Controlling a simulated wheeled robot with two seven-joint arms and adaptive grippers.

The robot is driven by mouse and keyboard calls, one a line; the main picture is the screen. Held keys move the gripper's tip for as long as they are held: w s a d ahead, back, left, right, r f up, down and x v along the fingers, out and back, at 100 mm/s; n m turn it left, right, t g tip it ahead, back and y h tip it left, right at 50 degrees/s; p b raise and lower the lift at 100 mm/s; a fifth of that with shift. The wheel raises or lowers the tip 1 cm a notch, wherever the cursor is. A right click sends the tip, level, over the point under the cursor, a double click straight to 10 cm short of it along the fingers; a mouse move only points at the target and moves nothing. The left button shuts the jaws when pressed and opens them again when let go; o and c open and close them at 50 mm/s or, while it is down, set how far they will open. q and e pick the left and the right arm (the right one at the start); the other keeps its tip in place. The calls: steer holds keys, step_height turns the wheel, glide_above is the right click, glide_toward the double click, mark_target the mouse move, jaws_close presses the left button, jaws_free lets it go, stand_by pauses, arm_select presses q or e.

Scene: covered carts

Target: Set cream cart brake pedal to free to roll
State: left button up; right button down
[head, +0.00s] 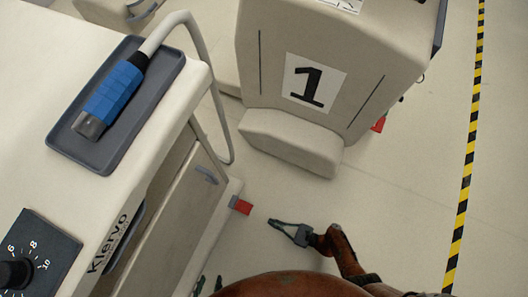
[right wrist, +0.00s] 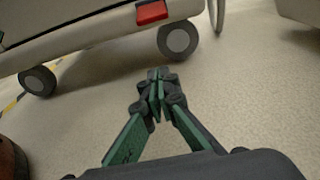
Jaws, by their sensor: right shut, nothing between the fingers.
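The cream cart (head: 150,215) with "Klervo" lettering fills the left of the head view. Its red brake pedal (head: 241,205) sticks out low at its near right corner. In the right wrist view the red pedal (right wrist: 152,12) shows at the top, on the cart's lower edge above a caster. My right gripper (head: 273,223) is shut and empty, low over the floor, right of and below the pedal in the head view, apart from it. Its closed fingertips (right wrist: 154,76) point toward the cart's underside. My left gripper (head: 208,284) barely shows at the bottom edge; its opening is unclear.
A blue-handled tool (head: 110,95) lies in a grey tray (head: 160,95) on the cart, its hose looping down the side. A second covered cart marked "1" (head: 315,85) stands behind, with a red pedal (head: 379,124). Floor (head: 390,200) is clear toward the striped tape (head: 466,170).

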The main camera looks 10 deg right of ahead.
mark_target(244, 207)
steer(key=shift+w+r, duration=0.2)
arm_select(q)
steer(key=shift+w+r, duration=0.1)
arm_select(e)
steer(key=b+x, duration=0.2)
steer(key=x, duration=0.7)
steer(key=shift+a, duration=0.2)
steer(key=shift+w+a, duration=0.15)
steer(key=shift+w, duration=0.05)
arm_select(q)
steer(key=shift+s+a+f+m+t, duration=0.1)
steer(key=shift+s+f+m+t, duration=0.05)
steer(key=shift+s+f+t, duration=0.3)
steer(key=shift+s+a+f+m+t, duration=0.1)
steer(key=shift+s+f+m+t, duration=0.1)
steer(key=shift+f+t, duration=0.25)
arm_select(e)
steer(key=shift+s+d+r, duration=0.1)
steer(key=shift+d+r, duration=0.05)
steer(key=shift+r, duration=0.85)
steer(key=shift+s+d+r, duration=0.1)
steer(key=shift+d+r, duration=0.05)
steer(key=shift+r, duration=0.8)
arm_select(q)
steer(key=shift+f, duration=0.1)
arm_select(e)
steer(key=shift+r, duration=0.15)
